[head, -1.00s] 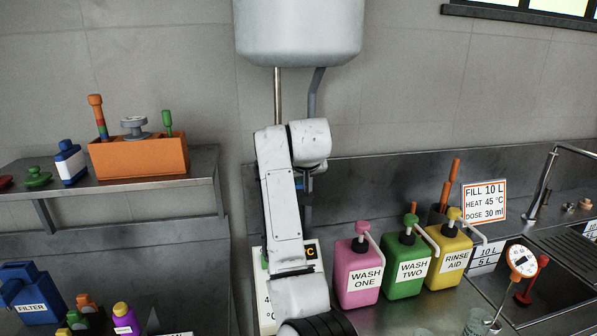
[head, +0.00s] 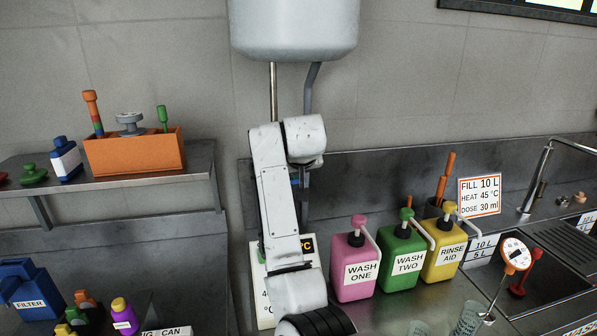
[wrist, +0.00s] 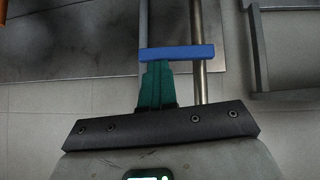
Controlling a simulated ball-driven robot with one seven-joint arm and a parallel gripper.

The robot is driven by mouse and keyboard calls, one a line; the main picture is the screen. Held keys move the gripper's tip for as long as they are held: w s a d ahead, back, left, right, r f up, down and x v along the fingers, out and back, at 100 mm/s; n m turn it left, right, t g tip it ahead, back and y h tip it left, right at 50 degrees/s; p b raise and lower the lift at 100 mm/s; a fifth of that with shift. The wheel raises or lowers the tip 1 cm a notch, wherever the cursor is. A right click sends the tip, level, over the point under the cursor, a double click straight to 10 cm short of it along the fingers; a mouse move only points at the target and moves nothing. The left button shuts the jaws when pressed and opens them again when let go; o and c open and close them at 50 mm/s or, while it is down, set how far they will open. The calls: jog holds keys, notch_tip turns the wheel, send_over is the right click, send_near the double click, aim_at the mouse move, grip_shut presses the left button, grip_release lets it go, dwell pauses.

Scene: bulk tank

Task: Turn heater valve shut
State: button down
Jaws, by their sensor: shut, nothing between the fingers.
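The blue bar handle (wrist: 177,53) of a valve lies level across the pipes in the wrist view. In the head view, only a sliver of blue (head: 295,182) shows beside my arm. My gripper (wrist: 156,68) has its green fingers together and empty, with the tips just at the handle's lower left part. Whether they touch it, I cannot tell. My arm hides my gripper in the head view. The white tank (head: 295,28) hangs above, with a steel pipe (head: 273,90) and a grey pipe (head: 311,88) running down.
Pink (head: 354,265), green (head: 402,255) and yellow (head: 444,247) wash bottles stand right of my arm. A shelf (head: 195,160) with an orange box (head: 135,155) is at left. A sign card (head: 264,285) stands behind my forearm.

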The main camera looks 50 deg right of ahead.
jog(key=w+d+r+p+v, duration=0.1)
jog(key=r+v, duration=0.1)
jog(key=v, duration=1)
jog(key=shift+d+r+p, duration=0.2)
jog(key=shift+r+p, duration=0.1)
jog(key=shift+s, duration=0.15)
